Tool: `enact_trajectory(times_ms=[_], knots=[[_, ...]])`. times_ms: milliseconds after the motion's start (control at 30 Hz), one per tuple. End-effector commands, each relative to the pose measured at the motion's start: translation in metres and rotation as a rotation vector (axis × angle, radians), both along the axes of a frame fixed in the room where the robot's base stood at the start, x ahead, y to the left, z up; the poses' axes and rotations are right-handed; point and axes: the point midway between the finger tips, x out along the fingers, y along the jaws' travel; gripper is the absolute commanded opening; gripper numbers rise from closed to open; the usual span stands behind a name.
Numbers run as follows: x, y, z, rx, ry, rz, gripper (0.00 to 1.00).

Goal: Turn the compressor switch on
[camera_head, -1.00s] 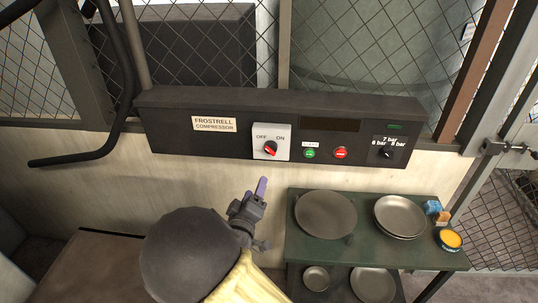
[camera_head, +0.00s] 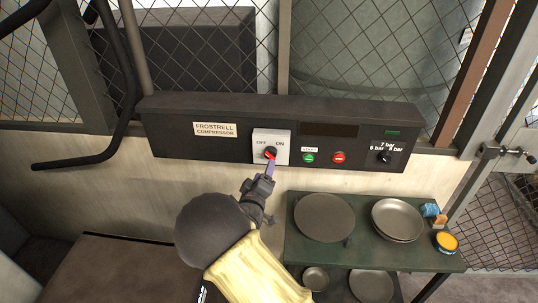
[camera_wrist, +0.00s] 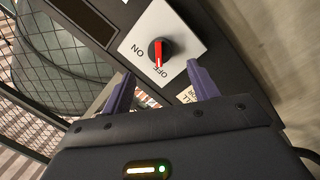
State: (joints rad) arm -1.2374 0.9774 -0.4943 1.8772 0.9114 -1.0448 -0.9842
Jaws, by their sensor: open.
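The compressor switch (camera_head: 271,152) is a black knob with a red pointer on a white plate (camera_head: 284,150) marked OFF on the left and ON on the right. In the wrist view the knob (camera_wrist: 160,50) has its red pointer towards the OFF label. My gripper (camera_head: 269,168) is just below and in front of the knob in the head view, partly covering the plate's lower edge. In the wrist view my gripper (camera_wrist: 160,74) is open, its two purple fingers apart with the knob just beyond the gap between them. Nothing is held.
The dark control panel (camera_head: 187,150) also carries a green button (camera_head: 309,158), a red button (camera_head: 338,158) and a pressure knob (camera_head: 383,157) to the right of the switch. Below right, a green shelf (camera_head: 365,253) holds metal plates and small tins.

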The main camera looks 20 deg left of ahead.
Motion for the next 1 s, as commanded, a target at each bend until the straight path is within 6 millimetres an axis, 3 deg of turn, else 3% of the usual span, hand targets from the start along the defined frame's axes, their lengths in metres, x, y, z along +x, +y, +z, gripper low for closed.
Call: enact_trajectory(times_ms=[400, 833, 1000], knots=[[0.066, 0.007, 0.002, 0.001, 0.000, 0.000, 0.60], [0.077, 0.008, 0.000, 0.000, 0.001, 0.001, 0.60], [0.077, 0.008, 0.000, 0.000, 0.001, 0.001, 0.27]])
